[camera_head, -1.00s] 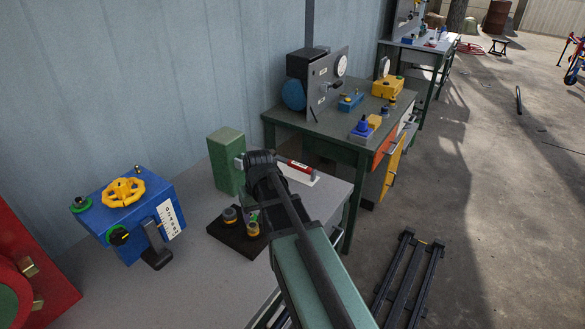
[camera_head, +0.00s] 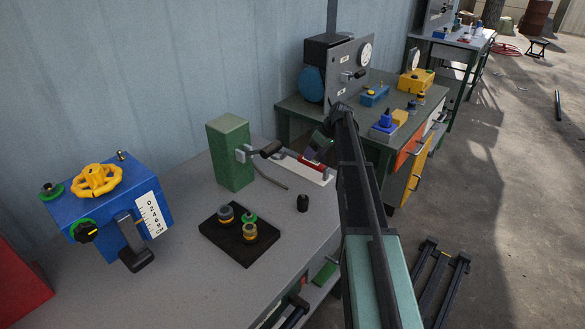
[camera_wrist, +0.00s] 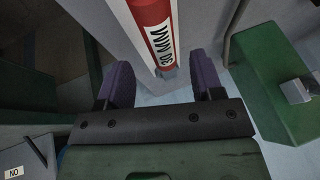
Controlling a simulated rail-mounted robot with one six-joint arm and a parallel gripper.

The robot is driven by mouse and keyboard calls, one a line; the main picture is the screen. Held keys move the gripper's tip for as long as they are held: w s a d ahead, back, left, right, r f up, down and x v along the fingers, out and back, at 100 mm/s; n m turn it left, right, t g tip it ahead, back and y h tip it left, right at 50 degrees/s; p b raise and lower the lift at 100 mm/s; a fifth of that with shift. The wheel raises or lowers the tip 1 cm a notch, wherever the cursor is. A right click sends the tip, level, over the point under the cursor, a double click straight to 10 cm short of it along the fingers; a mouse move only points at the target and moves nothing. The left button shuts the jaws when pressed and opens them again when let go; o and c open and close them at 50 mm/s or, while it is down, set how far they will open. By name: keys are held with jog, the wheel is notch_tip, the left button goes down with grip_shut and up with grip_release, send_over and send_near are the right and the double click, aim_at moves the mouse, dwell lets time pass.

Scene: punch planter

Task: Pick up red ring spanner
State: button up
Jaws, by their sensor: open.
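The red ring spanner (camera_head: 312,165) lies at the far right of the grey bench, on a pale block, partly behind my arm. In the wrist view its red shaft (camera_wrist: 153,22) bears a white label reading 30 MM and runs down from the top edge. My gripper (camera_wrist: 160,78) is open, with one purple finger on each side of the shaft's lower end in that view. I cannot tell whether it touches the spanner. In the head view my gripper (camera_head: 322,142) is just above and beside the spanner and is partly hidden by my arm.
A green block (camera_head: 230,153) with a dark lever (camera_head: 268,150) stands left of the spanner. A blue box with a yellow wheel (camera_head: 112,205) stands left.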

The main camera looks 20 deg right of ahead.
aim_at(298, 160)
jog(key=b+x, duration=0.4)
jog(key=x, duration=0.1)
jog(key=shift+f+b, duration=0.15)
jog(key=shift+b, duration=0.25)
jog(key=shift+a, duration=0.1)
jog(key=shift+r, duration=0.25)
jog(key=shift+c, duration=0.2)
grip_shut()
